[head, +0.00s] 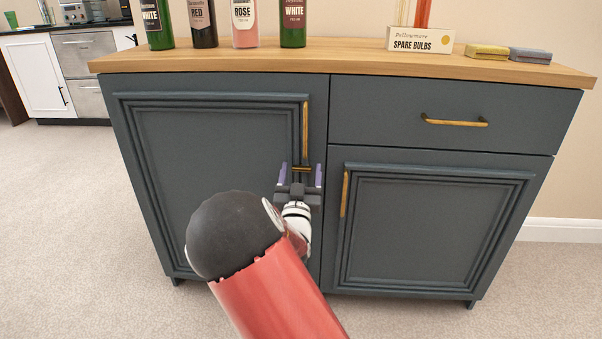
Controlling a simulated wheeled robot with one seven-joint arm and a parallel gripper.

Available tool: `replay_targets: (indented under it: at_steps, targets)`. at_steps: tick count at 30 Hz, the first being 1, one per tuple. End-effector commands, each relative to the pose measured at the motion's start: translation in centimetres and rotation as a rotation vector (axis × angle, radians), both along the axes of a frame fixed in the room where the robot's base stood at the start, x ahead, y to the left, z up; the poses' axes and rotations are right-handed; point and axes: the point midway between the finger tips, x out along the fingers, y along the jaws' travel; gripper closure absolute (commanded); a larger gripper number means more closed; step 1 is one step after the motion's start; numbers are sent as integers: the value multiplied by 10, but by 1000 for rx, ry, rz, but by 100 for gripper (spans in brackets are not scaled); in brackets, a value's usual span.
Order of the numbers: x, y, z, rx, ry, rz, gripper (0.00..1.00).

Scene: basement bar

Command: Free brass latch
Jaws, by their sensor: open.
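A small brass latch (302,168) shows as a short horizontal bar at the right edge of the large left cabinet door (200,165), just below that door's upright brass handle (305,128). My gripper (300,174) is open in front of the cabinet, its two purple-tipped fingers to the left and right of the latch in the picture. I cannot tell whether the fingers touch the latch or how deep they reach. The left door looks shut. My arm hides part of its lower right area.
A drawer (440,115) with a brass handle (454,122) and a lower right door (430,225) are shut. Several bottles (243,22), a spare bulbs box (419,39) and sponges (487,52) stand on the wooden top (340,58). Carpet to the left is clear.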

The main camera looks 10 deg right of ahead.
Motion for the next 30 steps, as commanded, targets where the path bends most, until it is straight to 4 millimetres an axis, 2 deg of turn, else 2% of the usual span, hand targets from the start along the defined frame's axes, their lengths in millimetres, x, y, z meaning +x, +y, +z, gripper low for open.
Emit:
replay_targets:
  at_steps: [5, 15, 16, 23, 30]
  targets:
    - [0, 0, 0, 0, 1, 0, 31]
    - [0, 0, 0, 0, 1, 0, 74]
    - [0, 0, 0, 0, 1, 0, 76]
    - [0, 0, -1, -19, 8, 0, 76]
    - [-1, -1, -2, -125, 44, 0, 76]
